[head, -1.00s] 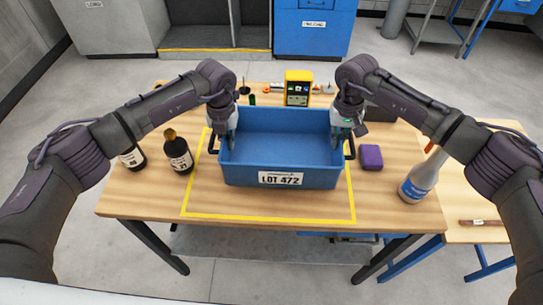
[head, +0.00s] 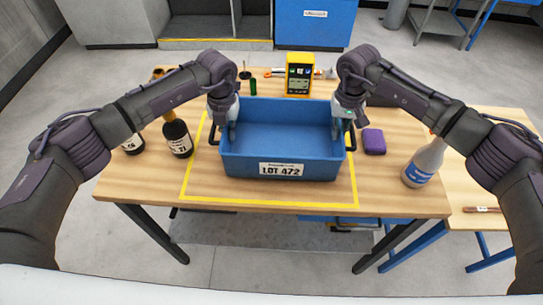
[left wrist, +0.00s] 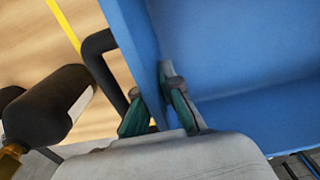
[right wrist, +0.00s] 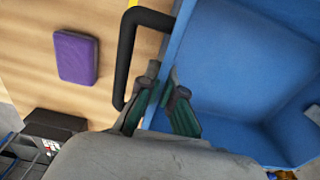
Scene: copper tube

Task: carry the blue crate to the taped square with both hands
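The blue crate (head: 280,142), labelled LOT 472, is upright over the taped square (head: 268,203) on the wooden table. The yellow front and side lines show; the back line is hidden. My left gripper (head: 231,122) is shut on the crate's left wall, one finger inside and one outside, beside the dark handle (left wrist: 103,62). My right gripper (head: 342,122) grips the right wall the same way, beside the other handle (right wrist: 122,60). The crate looks empty. Whether its bottom touches the table I cannot tell.
Dark bottles (head: 177,138) stand left of the square. A purple block (head: 374,142) and a grey-white spray bottle (head: 424,163) are to the right. A yellow meter (head: 299,75) stands behind the crate. The tabletop in front of the crate is clear.

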